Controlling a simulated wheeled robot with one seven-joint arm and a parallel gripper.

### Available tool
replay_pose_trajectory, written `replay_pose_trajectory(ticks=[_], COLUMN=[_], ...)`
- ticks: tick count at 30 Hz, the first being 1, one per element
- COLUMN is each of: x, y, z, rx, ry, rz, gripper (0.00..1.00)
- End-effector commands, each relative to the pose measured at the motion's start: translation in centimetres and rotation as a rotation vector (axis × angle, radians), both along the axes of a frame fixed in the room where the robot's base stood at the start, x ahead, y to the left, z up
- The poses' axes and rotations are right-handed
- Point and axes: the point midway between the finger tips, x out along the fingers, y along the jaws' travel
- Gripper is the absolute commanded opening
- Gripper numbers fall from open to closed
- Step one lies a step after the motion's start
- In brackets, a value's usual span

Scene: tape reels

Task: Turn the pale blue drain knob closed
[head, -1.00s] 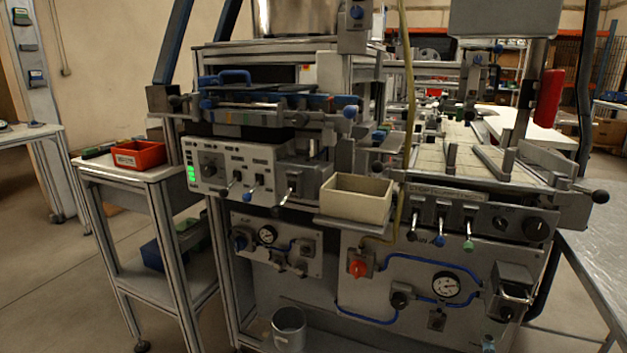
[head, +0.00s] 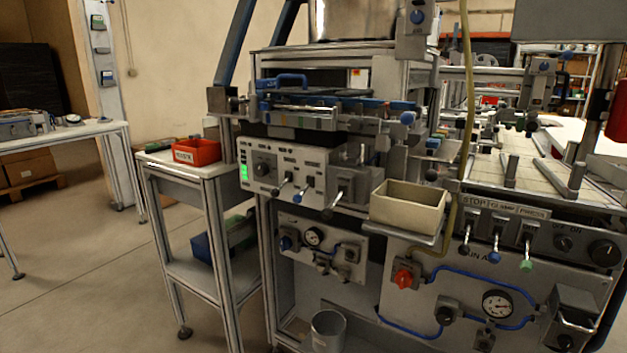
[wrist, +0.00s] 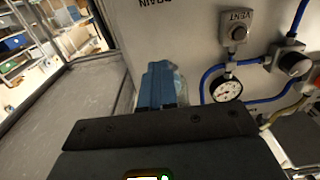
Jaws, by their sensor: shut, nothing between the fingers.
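My gripper (wrist: 158,85) shows in the wrist view as blue fingers beyond a dark bar. The fingers are together and hold nothing. A pale blue rounded thing (wrist: 181,88), likely the drain knob, shows just right of and behind the fingers. They hide most of it, so I cannot tell its turn or whether they touch it. A partly cut "DRAIN" label (wrist: 157,3) is on the grey panel above.
A vent knob (wrist: 238,33), a gauge (wrist: 228,90) and blue hoses stand right of the fingers. The head view shows the machine with a red knob (head: 403,278), a beige bin (head: 408,205) and a side cart with a red bin (head: 196,152). Floor at left is open.

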Motion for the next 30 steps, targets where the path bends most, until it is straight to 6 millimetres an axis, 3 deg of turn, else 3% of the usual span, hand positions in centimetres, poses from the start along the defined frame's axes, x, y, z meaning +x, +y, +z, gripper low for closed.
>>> replay_pose_trajectory(ticks=[5,21,30], x=[-0.3,-4.9,-5.2], y=[-0.2,2.6,2.8], z=[0.2,0.0,-0.2], rx=[-0.003,0.001,0.001], ry=[-0.009,-0.002,-0.003], rz=[-0.004,-0.006,-0.007], gripper=[0.0,0.0,0.0])
